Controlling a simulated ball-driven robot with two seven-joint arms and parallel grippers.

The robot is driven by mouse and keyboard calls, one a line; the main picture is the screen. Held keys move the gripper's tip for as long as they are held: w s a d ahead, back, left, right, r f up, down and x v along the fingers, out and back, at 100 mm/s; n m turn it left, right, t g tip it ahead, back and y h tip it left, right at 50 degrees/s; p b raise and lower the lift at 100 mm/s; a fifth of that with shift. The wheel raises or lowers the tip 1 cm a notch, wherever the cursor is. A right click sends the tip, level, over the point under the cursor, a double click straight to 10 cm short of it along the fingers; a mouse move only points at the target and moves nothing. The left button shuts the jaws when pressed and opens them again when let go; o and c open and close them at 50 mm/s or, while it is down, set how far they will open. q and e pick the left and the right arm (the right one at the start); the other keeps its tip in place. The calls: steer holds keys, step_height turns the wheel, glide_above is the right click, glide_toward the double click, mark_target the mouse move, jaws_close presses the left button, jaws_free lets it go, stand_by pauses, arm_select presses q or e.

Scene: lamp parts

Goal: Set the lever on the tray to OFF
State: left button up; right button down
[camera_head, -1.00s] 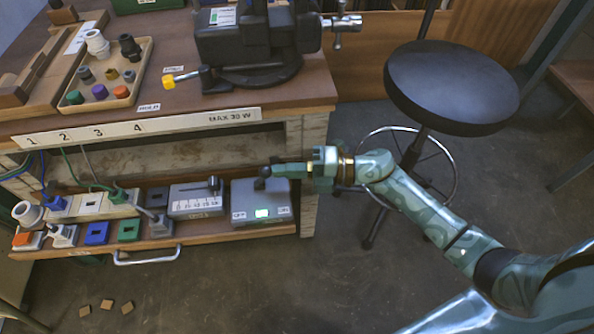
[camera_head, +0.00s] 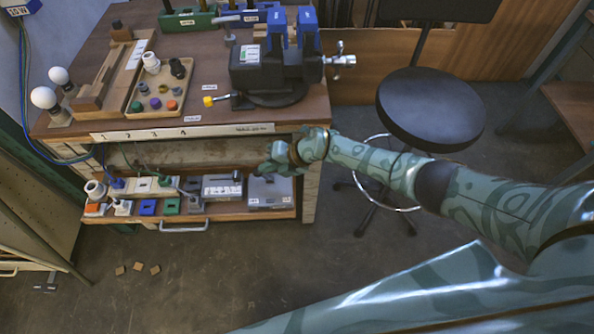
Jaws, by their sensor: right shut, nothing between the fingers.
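The pull-out tray (camera_head: 245,216) under the bench holds a row of small parts. At its right end stands a grey box (camera_head: 270,193) with two small pale labels on its front. My right gripper (camera_head: 264,168) is shut and empty, just above the back of this box. The gripper and the small scale hide the box's lever, so its position cannot be read. I see no green light on the box now. My left gripper is not in view.
Left of the box is a grey slider unit (camera_head: 222,187) with a dark knob. Coloured blocks and plugs fill the tray's left. The bench top (camera_head: 200,105) overhangs the tray. A round stool (camera_head: 430,108) stands to the right. Several small wooden pieces (camera_head: 138,267) lie on the floor.

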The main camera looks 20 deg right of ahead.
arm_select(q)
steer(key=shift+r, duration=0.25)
arm_select(e)
steer(key=shift+w+a, duration=0.1)
steer(key=shift+a, duration=0.4)
steer(key=shift+a, duration=0.1)
